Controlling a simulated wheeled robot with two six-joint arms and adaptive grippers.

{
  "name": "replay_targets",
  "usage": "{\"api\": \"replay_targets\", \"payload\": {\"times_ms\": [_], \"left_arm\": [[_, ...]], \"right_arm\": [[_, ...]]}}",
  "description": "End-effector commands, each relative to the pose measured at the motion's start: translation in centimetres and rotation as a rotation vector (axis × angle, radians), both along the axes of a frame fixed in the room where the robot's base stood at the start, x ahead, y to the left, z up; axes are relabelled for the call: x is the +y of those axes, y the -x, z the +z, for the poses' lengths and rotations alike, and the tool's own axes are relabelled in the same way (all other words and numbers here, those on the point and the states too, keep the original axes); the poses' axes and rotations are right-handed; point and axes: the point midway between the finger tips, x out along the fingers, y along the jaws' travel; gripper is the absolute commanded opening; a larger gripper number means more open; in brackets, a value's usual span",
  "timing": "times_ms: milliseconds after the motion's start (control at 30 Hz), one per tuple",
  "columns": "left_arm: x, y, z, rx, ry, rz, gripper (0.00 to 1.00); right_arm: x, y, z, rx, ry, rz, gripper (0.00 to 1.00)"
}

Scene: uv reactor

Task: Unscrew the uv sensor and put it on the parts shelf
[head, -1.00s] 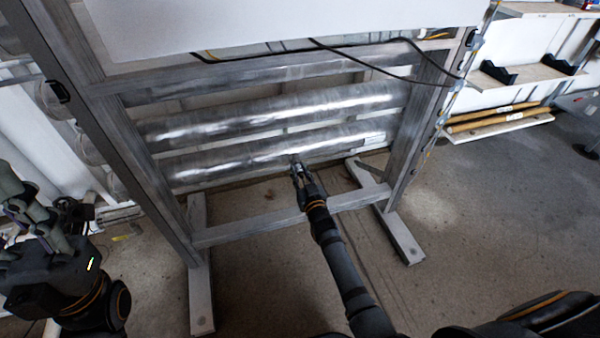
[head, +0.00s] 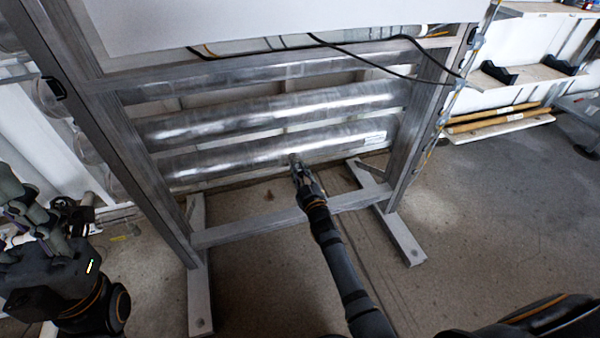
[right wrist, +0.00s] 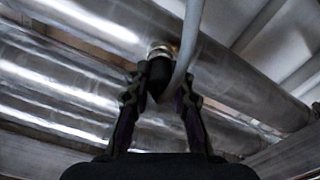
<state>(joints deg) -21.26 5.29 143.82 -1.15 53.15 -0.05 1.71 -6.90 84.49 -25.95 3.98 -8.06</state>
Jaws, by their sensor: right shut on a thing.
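The uv sensor (right wrist: 160,75) is a dark cylinder with a shiny metal collar, at the underside of a steel reactor tube (right wrist: 230,85) in the right wrist view. A pale cable (right wrist: 188,45) runs in front of it. My right gripper (right wrist: 161,92) has its fingers on both sides of the sensor and is shut on it. In the head view, my right gripper (head: 297,168) reaches up to the lowest tube (head: 235,158), and the sensor is barely discernible there. My left gripper (head: 25,215) is at the left edge, away from the reactor, its jaw opening unclear.
A grey metal frame (head: 262,228) surrounds the tubes, with a low crossbar and feet on the floor. Black cables (head: 375,62) hang below the white panel (head: 250,22). Wall shelves (head: 530,75) with black brackets stand at the right. The floor between is clear.

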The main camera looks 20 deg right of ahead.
Motion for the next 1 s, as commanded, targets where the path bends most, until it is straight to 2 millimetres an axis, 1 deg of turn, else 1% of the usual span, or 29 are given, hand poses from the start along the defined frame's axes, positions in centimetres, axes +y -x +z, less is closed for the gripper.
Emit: {"api": "replay_targets", "payload": {"times_ms": [67,100,200,267,467,500,567,600,700,767,967,1000], "left_arm": [[0.00,0.00,-0.43,0.000,0.000,0.000,0.40],[0.00,-0.01,-0.60,0.000,0.000,0.000,0.40],[0.01,0.00,-0.76,0.000,0.000,0.000,0.40],[0.01,-0.01,-0.74,0.000,0.000,0.000,0.40],[0.00,-0.01,-0.69,0.001,0.000,0.000,0.40],[0.01,-0.01,-0.76,0.000,0.000,0.000,0.40],[0.00,-0.01,-0.98,0.000,0.000,0.000,0.40],[0.00,-0.01,-1.10,0.001,0.000,0.000,0.40],[0.00,-0.01,-1.18,0.001,0.000,0.000,0.40],[0.01,-0.01,-1.16,0.001,0.000,0.000,0.40],[0.01,-0.01,-1.15,0.001,0.000,0.000,0.40],[0.01,-0.01,-1.23,0.001,0.000,0.000,0.40]], "right_arm": [[0.00,0.01,-0.21,-0.004,0.114,0.000,0.00],[-0.01,0.01,-0.23,-0.006,0.202,0.000,0.00],[-0.01,0.01,-0.12,-0.013,0.388,0.000,0.00],[0.00,0.01,-0.07,-0.015,0.432,0.000,0.00],[0.00,0.01,-0.04,-0.014,0.433,0.000,0.00],[0.00,0.01,-0.07,-0.016,0.455,0.000,0.00],[0.00,0.01,-0.16,-0.019,0.566,0.000,0.00],[0.00,0.01,-0.17,-0.023,0.665,0.000,0.00],[0.01,0.01,-0.12,-0.029,0.847,0.000,0.00],[0.01,0.01,-0.07,-0.030,0.883,0.000,0.00],[0.01,0.01,-0.06,-0.030,0.889,0.000,0.00],[0.01,0.01,-0.09,-0.032,0.935,0.000,0.00]]}}
